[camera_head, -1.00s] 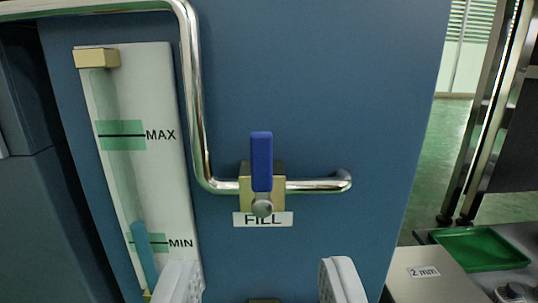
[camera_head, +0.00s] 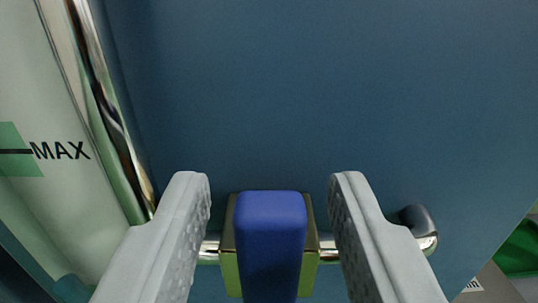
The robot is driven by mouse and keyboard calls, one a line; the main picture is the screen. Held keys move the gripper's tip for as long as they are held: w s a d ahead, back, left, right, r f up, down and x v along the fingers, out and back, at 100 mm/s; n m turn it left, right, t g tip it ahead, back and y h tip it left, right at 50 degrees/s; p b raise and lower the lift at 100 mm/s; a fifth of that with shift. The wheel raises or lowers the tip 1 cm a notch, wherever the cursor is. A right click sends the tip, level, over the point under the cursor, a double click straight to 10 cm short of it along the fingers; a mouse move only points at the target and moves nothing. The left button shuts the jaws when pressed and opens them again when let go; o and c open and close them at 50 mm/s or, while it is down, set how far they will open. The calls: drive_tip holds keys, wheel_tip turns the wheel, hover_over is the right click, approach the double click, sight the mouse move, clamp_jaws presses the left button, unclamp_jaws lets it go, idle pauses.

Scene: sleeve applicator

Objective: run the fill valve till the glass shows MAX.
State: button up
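The blue lever of the fill valve (camera_head: 270,240) stands upright at the bottom middle, in front of its brass body (camera_head: 228,272). My gripper (camera_head: 268,182) is open, one pale finger on each side of the lever, with a gap on both sides. The level glass (camera_head: 60,225) is at the left edge, with a green MAX mark (camera_head: 18,150) and black line. The teal liquid (camera_head: 72,289) tops out near the bottom of the picture, below MAX. The MIN mark and FILL label are out of view.
A chrome pipe (camera_head: 427,242) runs across behind the valve and ends at the right. Another chrome length (camera_head: 112,110) rises beside the glass. The blue panel (camera_head: 300,90) is clear above the valve. A green tray (camera_head: 520,250) shows at the lower right.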

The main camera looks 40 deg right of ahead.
drive_tip(key=shift+w+d, duration=0.2)
drive_tip(key=shift+w, duration=0.05)
clamp_jaws()
drive_tip(key=shift+s+d, duration=0.1)
drive_tip(key=shift+s+d+f+m, duration=0.35)
drive_tip(key=shift+d+m, duration=0.2)
drive_tip(key=shift+m, duration=0.9)
drive_tip(key=shift+s+d+f+m, duration=0.25)
drive_tip(key=shift+s+d+m, duration=0.25)
drive_tip(key=shift+m, duration=0.9)
drive_tip(key=shift+s+d+f+m, duration=0.35)
drive_tip(key=shift+d+m, duration=0.25)
drive_tip(key=shift+m, duration=0.85)
